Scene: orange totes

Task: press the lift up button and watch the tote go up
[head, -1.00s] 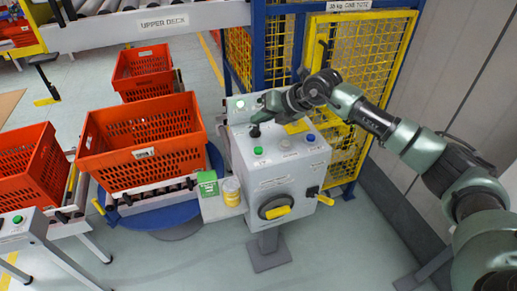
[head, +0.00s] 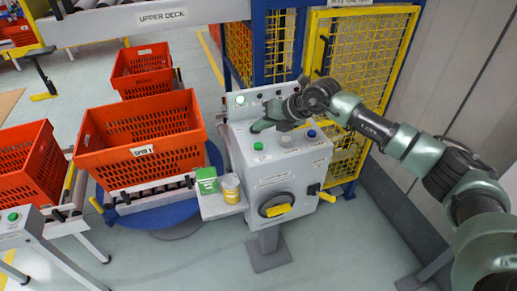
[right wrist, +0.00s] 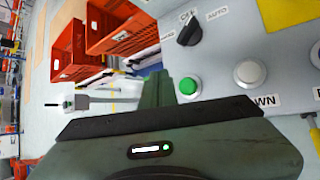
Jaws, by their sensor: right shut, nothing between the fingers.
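A grey control console (head: 283,180) stands right of the totes. Its face carries a green button (head: 258,146), a white button (head: 288,141) and a blue button (head: 311,134). In the right wrist view the green button (right wrist: 187,87) is beside my fingers, and the white button (right wrist: 248,73) has a label ending in "WN". The green button's label is not visible. A large orange tote (head: 145,160) sits on a roller stand over a blue round base. My left gripper is out of view.
A black selector knob (right wrist: 190,30) sits near my fingers. A green box (head: 206,181) and a yellow tub (head: 231,188) stand on the console's side shelf. A yellow mesh fence (head: 365,55) is behind. Other orange totes (head: 28,168) stand left.

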